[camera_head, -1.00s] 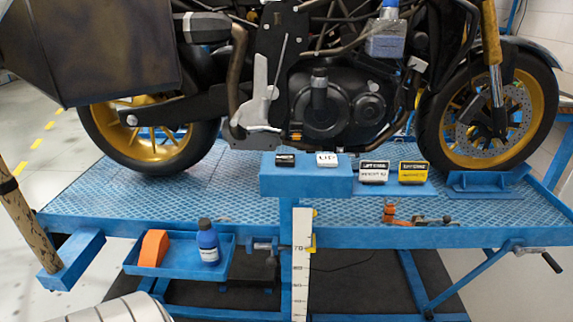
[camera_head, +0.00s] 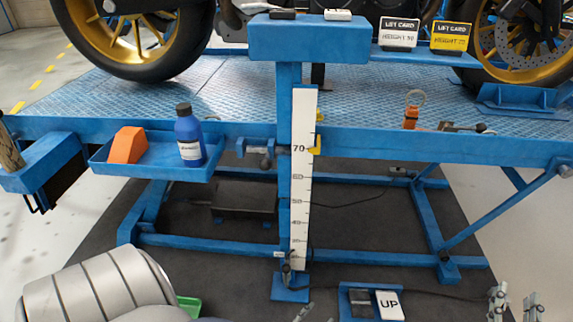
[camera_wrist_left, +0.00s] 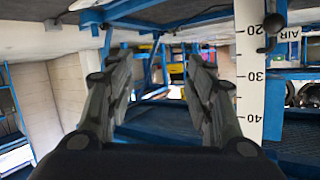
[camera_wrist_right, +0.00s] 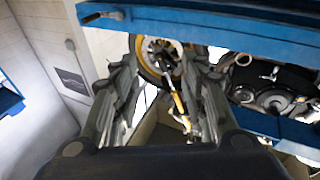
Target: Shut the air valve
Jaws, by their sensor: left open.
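The white AIR label (camera_wrist_left: 303,30) shows in the left wrist view beside the low end of the white height scale (camera_wrist_left: 249,80). A black knob with a thin stem, seemingly the air valve (camera_wrist_left: 272,24), is in front of the blue post there. In the head view a small dark fitting, the air valve (camera_head: 287,268), sits low on the post; its lever position is too small to tell. My left gripper (camera_wrist_left: 162,58) is open and empty, with the valve off to its right. My right gripper (camera_head: 515,303) is open and empty at the bottom right.
The blue lift table (camera_head: 240,110) carries a motorcycle. A tray (camera_head: 150,170) holds an orange block (camera_head: 127,145) and a blue bottle (camera_head: 189,135). An UP pedal (camera_head: 390,304) stands on the floor right of the post. A dark cable runs across the mat (camera_head: 370,240).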

